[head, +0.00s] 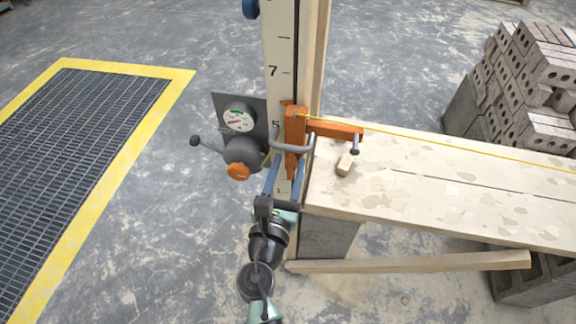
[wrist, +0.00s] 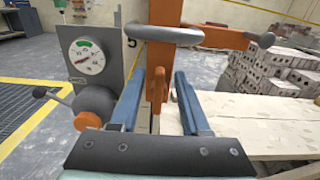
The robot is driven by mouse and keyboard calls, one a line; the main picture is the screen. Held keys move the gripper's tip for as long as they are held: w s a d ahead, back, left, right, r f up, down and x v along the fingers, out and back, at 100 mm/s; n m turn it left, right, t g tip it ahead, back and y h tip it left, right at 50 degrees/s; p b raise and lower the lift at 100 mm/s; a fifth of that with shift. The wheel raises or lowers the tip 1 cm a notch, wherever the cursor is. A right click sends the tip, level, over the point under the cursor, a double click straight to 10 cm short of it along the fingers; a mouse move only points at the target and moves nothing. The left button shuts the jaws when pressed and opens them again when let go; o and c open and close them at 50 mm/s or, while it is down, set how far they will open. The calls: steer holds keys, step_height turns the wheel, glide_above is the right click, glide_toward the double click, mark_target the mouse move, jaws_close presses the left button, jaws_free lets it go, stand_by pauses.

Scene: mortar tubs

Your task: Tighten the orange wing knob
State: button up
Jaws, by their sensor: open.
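The orange wing knob (wrist: 157,84) stands upright in the wrist view, below a grey curved handle (wrist: 163,35). In the head view the wing knob (head: 291,166) shows low on the orange clamp (head: 295,122) on the upright board. My gripper (wrist: 160,76) has its two blue fingers apart, one on each side of the wing knob, with gaps visible between them and it. In the head view my gripper (head: 287,166) reaches up to the clamp from below. Whether the fingertips are level with the knob in depth is hard to tell.
Left of the board, a gauge (head: 238,119) sits on a grey plate above a round housing with a lever (head: 195,141) and a round orange knob (head: 238,171). A plank (head: 420,185) with a yellow string extends right. Blocks (head: 535,80) are stacked behind it.

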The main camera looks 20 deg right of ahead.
jaws_close()
stand_by(0.5)
steer(key=m, duration=0.1)
steer(key=m+b, duration=0.2)
steer(key=m, duration=0.1)
steer(key=shift+s+d+f, duration=0.2)
steer(key=shift+s+d, duration=0.1)
steer(key=shift+d, duration=0.05)
steer(key=shift+s+d+f+m+b, duration=0.15)
steer(key=shift+d+f+m+b, duration=0.2)
steer(key=shift+m+b, duration=1.6)
steer(key=shift+s+d+f+m+b, duration=0.15)
steer(key=shift+f+m+b, duration=0.25)
steer(key=shift+m+b, duration=1.55)
steer(key=shift+s+d+f+m+b, duration=0.15)
steer(key=shift+d+f+m+b, duration=0.45)
steer(key=shift+m, duration=2.5)
steer(key=shift+a+r, duration=0.25)
steer(key=shift+a, duration=0.15)
